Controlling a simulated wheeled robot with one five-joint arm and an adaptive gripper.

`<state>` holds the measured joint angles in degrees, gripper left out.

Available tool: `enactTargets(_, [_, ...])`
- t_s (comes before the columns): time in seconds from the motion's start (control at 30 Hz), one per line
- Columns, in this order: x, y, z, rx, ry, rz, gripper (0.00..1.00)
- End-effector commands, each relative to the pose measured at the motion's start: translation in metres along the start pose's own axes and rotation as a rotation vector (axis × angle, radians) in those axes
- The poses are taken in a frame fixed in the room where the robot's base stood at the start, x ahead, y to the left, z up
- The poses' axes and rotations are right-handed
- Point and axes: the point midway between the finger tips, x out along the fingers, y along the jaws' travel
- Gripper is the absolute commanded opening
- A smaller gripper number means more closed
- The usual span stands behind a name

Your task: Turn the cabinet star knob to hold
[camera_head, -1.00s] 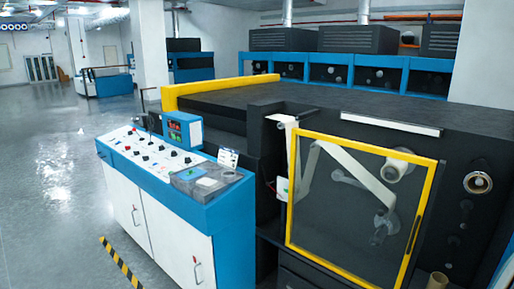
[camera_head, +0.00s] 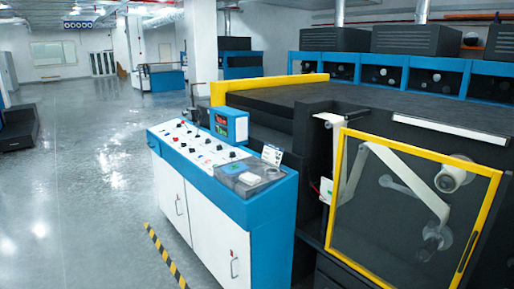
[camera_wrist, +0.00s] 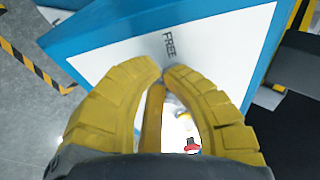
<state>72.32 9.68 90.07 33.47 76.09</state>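In the wrist view, my gripper (camera_wrist: 162,70) has yellow segmented fingers that bow outward, with tips almost together and no knob visible between them. The tips are over a white panel with a blue border (camera_wrist: 120,52), just below the printed word FREE (camera_wrist: 169,45). A small red and black part (camera_wrist: 192,146) shows beyond the fingers. In the head view, the blue and white control cabinet (camera_head: 225,225) has a sloped white top with several small knobs (camera_head: 200,142). I cannot tell which one is the star knob. My gripper does not show in the head view.
A machine door with a yellow frame (camera_head: 487,215) stands right of the cabinet. Yellow and black floor tape (camera_head: 165,255) runs along the cabinet's front. The grey floor (camera_head: 85,190) to the left is open. A dark low object (camera_head: 20,130) sits at the far left edge.

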Motion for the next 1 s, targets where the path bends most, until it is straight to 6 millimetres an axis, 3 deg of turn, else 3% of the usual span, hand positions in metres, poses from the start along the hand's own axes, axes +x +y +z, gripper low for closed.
enactTargets(1.0, [0.0009, -0.0066, -0.0071, -0.001, 0.009, -0.006, 0.0])
